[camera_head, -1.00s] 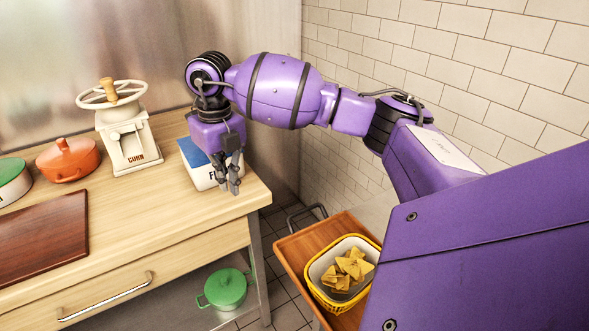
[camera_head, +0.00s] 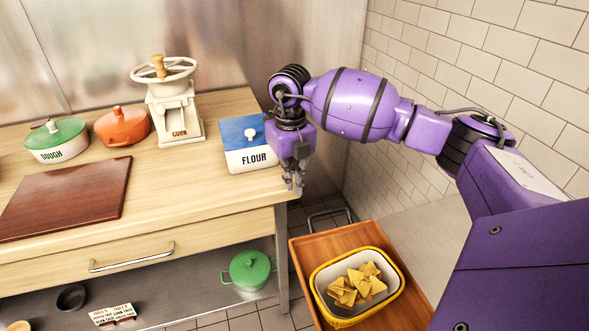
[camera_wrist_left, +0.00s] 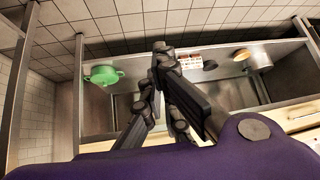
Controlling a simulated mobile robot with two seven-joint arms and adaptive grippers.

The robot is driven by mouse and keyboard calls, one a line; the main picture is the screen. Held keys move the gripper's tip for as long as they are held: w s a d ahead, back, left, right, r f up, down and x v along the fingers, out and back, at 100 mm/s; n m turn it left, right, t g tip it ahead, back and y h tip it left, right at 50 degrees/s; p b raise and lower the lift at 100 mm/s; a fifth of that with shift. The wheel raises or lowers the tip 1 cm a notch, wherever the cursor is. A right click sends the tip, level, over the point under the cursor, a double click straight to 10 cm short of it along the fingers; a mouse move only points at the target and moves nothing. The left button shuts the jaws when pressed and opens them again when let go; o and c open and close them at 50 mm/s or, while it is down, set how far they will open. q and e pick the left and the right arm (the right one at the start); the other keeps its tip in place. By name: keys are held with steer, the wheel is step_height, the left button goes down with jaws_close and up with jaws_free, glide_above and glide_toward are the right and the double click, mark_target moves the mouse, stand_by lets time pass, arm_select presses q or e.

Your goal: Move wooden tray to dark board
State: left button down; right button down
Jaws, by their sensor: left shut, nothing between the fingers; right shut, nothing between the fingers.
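The dark board (camera_head: 66,200) is a reddish-brown slab lying flat on the counter at the left of the head view. No separate loose wooden tray is clear to me; an orange-brown wooden surface (camera_head: 311,247) with a metal handle at its far end lies low at the right, under a yellow-rimmed basket, and may be a cart top. My right gripper (camera_head: 294,183) is shut and empty, pointing down beside the counter's right end, right of the flour box. My left gripper (camera_wrist_left: 163,52) is shut and empty in the left wrist view, facing the lower shelf.
The basket (camera_head: 328,305) holds yellow chips. A green pot (camera_head: 248,270) sits on the lower shelf. The front right counter is clear.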

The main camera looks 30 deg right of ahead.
steer(key=s+f+p, duration=0.1)
steer(key=s+f, duration=0.3)
steer(key=shift+a+f+p, duration=0.1)
steer(key=shift+f+p, duration=0.05)
steer(key=shift+p, duration=0.25)
steer(key=shift+s, duration=0.15)
